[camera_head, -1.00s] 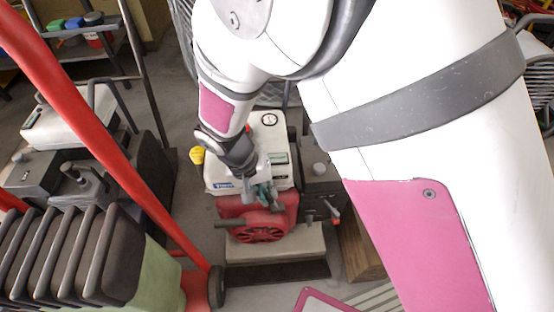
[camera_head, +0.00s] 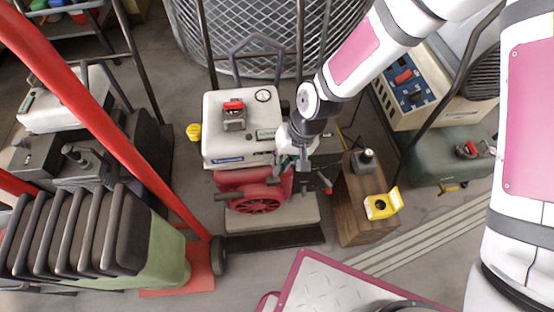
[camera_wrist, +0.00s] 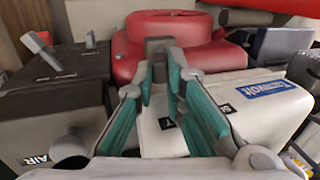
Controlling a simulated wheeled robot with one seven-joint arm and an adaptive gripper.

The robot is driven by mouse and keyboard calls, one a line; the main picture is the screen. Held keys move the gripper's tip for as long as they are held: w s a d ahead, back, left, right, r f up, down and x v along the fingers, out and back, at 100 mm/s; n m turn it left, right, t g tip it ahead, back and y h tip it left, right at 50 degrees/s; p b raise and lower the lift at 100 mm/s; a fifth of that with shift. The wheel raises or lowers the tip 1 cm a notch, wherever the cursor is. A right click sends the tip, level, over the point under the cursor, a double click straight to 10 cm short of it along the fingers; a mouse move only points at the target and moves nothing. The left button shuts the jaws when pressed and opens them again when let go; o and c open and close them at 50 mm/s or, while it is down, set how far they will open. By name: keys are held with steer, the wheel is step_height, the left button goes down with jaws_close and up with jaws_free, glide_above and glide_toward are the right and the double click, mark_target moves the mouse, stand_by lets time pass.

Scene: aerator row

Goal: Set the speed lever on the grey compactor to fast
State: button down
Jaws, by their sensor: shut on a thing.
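The compactor (camera_head: 225,150) stands in the middle of the head view, with a pale grey-white top and a red engine (camera_head: 257,197) at its front. It also shows in the wrist view (camera_wrist: 262,122) with a blue brand label and small black plates, partly hidden by my fingers. My gripper (camera_head: 301,160) is at the right side of its front edge. In the wrist view my gripper (camera_wrist: 158,72) has its green-padded fingers converging on a small dark grey lever-like piece (camera_wrist: 157,45), just before the red engine. The fingers hide its lower part, and I cannot read its setting.
A red switch (camera_head: 233,105) and a round gauge (camera_head: 263,95) are on the compactor's top. A dark box (camera_wrist: 50,95) marked AIR, with a grey lever, lies left in the wrist view. A wooden crate (camera_head: 362,205) stands right. A red pole (camera_head: 120,130) crosses the left.

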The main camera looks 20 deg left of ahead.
steer(key=shift+w+d+f+g+y+p, duration=0.15)
steer(key=shift+w+d+g+y+p, duration=0.15)
steer(key=shift+y, duration=0.2)
steer(key=shift+d+f, duration=0.1)
steer(key=shift+d, duration=0.05)
steer(key=c, duration=1.6)
jaws_free()
steer(key=shift+c, duration=0.2)
steer(key=v, duration=1.2)
